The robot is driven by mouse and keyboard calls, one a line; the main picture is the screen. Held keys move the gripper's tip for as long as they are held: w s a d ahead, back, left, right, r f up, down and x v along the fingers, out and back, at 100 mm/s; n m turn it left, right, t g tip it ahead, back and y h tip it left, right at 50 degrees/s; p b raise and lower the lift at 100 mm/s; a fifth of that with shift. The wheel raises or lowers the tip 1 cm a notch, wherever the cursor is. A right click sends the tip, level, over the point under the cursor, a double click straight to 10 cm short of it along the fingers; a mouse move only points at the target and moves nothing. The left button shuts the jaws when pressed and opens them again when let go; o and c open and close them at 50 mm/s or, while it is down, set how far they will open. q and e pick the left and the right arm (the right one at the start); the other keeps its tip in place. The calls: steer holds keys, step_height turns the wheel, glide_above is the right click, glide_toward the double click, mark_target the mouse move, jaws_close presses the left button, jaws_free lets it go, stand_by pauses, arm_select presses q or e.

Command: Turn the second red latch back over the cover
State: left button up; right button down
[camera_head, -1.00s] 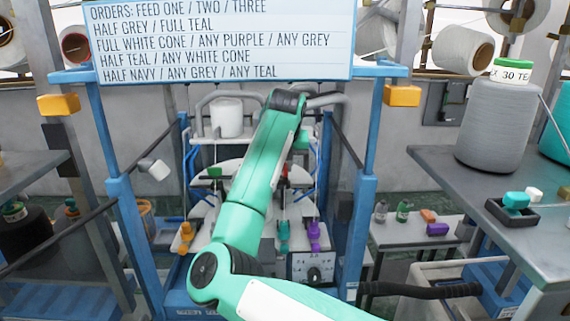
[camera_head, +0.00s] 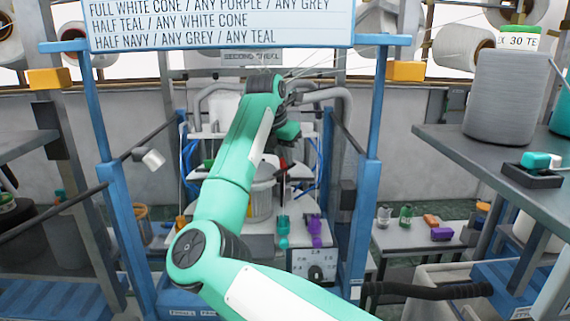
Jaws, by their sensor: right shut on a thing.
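My right arm crosses the knitting machine from the lower right, and my right gripper (camera_head: 286,152) points down over its middle. It is shut on a small red part, which seems to be a red latch (camera_head: 283,166); the fingertips are small and dark. A grey ribbed round part (camera_head: 262,198) stands just left of and below the gripper, partly behind my forearm. I cannot tell whether it is the cover. The other latches cannot be made out clearly. My left gripper is not in view.
Blue posts (camera_head: 371,160) stand on both sides of the machine, with an order board (camera_head: 220,22) above. Teal (camera_head: 283,230) and purple (camera_head: 315,229) pieces sit at its front. A table with a grey cone (camera_head: 505,100) is at the right.

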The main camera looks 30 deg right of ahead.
steer(key=shift+r+m+g, duration=0.1)
steer(key=shift+m+g, duration=0.2)
steer(key=shift+m, duration=0.6)
steer(key=m+g, duration=0.1)
steer(key=m, duration=0.1)
steer(key=shift+w+r+m, duration=0.1)
steer(key=shift+m, duration=0.3)
steer(key=m+g+p, duration=0.1)
steer(key=m, duration=0.2)
steer(key=m+g, duration=0.1)
steer(key=m, duration=0.1)
steer(key=shift+w+r+m+p, duration=0.1)
steer(key=shift+r+m+p, duration=0.05)
steer(key=shift+m+p, duration=0.25)
steer(key=c, duration=1.7)
jaws_free()
steer(key=shift+o, duration=1)
steer(key=shift+w+a, duration=0.1)
steer(key=shift+a, duration=0.15)
steer(key=shift+f, duration=0.2)
